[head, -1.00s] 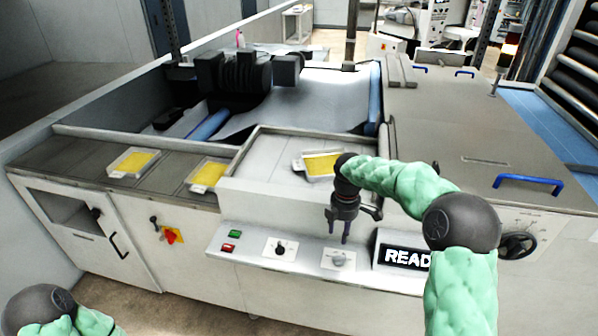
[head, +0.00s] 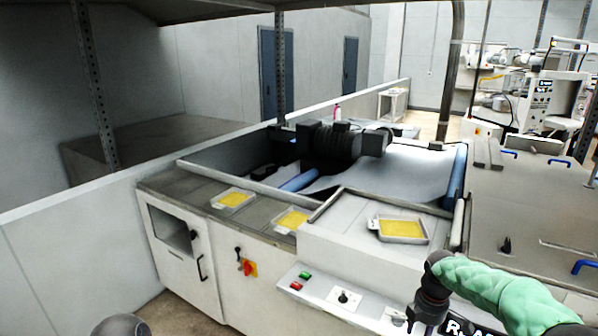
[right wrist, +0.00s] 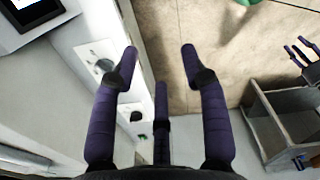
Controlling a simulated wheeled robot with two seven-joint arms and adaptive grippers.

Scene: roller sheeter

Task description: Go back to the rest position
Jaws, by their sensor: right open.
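My right arm, in a green sleeve, comes in from the lower right of the head view. Its gripper is at the bottom edge there, in front of the control panel, with the fingertips out of frame. In the right wrist view my right gripper (right wrist: 160,62) is open and empty, with its purple fingers spread over the floor beside the machine's front. Of my left arm only a dark rounded joint shows at the bottom left of the head view. My left gripper is not in view.
The roller sheeter (head: 262,281) fills the middle, with red and green buttons and a knob on its control panel (head: 320,296). Trays with yellow contents (head: 232,199), (head: 291,220), (head: 402,230) lie on top. A low white wall (head: 85,250) stands at left.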

